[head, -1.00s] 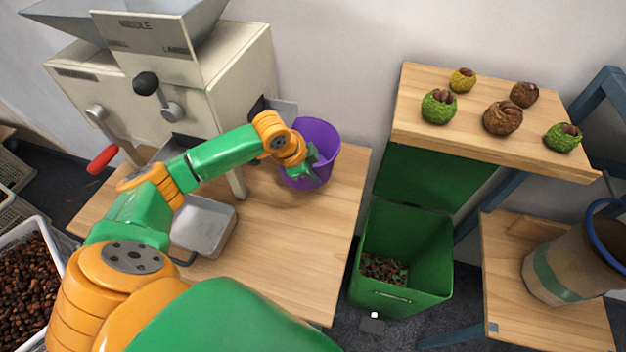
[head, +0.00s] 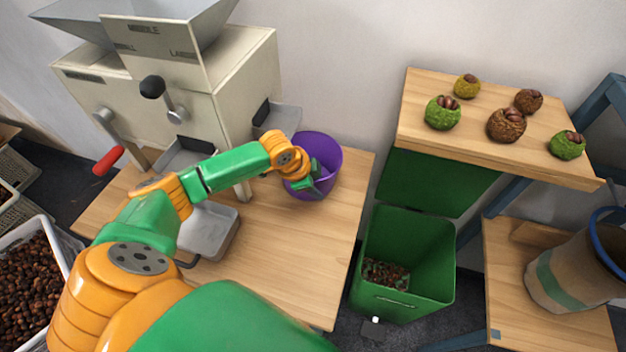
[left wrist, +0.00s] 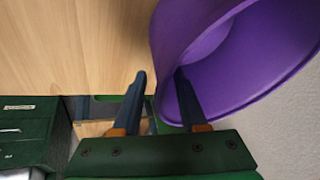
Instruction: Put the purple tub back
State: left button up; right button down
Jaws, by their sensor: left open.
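The purple tub (head: 327,155) stands on the wooden table (head: 300,250), at its back right by the sorting machine. My left gripper (head: 318,185) is at the tub's near side in the head view and covers part of it. In the left wrist view my left gripper (left wrist: 160,95) is open. One finger reaches inside the tub (left wrist: 235,70) and the other is outside, so the rim lies between them. I cannot tell whether either finger touches the wall. My right gripper is not in view.
The sorting machine (head: 235,75) stands left of the tub, its side chute (head: 280,118) close above. A metal tray (head: 208,230) sits on the table. An open green bin (head: 410,260) stands to the right, below a shelf (head: 450,145) with several chestnut burrs. The table's front right is clear.

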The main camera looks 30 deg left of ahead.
pick_arm(q)
jog(key=v, duration=1.1)
jog(key=shift+s+r+p, duration=0.15)
jog(key=shift+r+p, duration=0.25)
jog(key=shift+p, duration=0.05)
jog(key=shift+a, duration=0.1)
